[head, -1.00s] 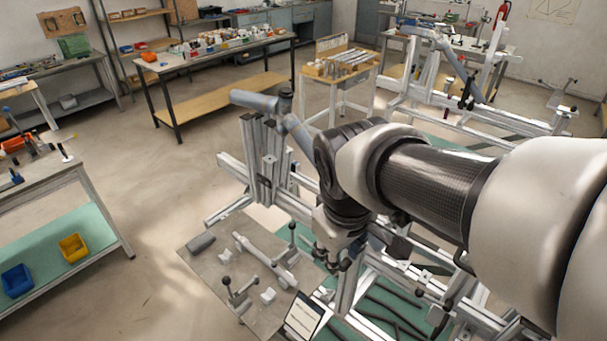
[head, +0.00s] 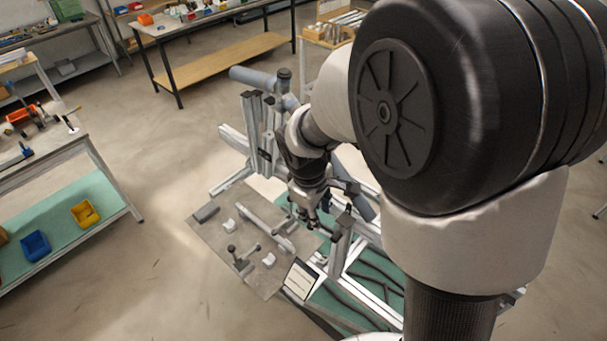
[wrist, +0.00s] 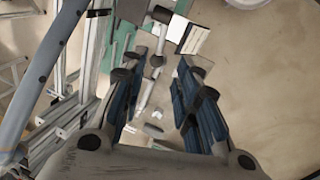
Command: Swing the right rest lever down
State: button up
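My gripper (head: 318,212) hangs near the right edge of a grey plate (head: 212,238) in the head view. In the wrist view its blue-padded fingers (wrist: 160,72) stand apart, with nothing seen held. A pale bar or lever (wrist: 147,92) and a dark knob (wrist: 157,61) show between the fingers, lower down; I cannot tell contact. On the plate a small lever with dark knobs (head: 240,262) stands in front of a long pale bar (head: 264,224). Which lever is the right rest one is unclear; my gripper and arm hide part of that side.
An aluminium frame (head: 232,140) carrying a grey-blue tube (head: 252,76) stands behind the plate. A white card (head: 300,278) is at the plate's front right. A green shelf with dark rods (head: 345,300) lies right of it.

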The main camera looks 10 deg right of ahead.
aim_at(323, 232)
jog(key=f, duration=0.2)
jog(key=d+f, duration=0.1)
jog(key=f, duration=0.2)
jog(key=w+f, duration=0.1)
jog(key=f, duration=0.2)
jog(key=shift+d+f+b, duration=0.15)
jog(key=shift+f+b, duration=0.05)
jog(key=shift+b, duration=0.1)
jog(key=shift+c, duration=0.6)
grip_shut()
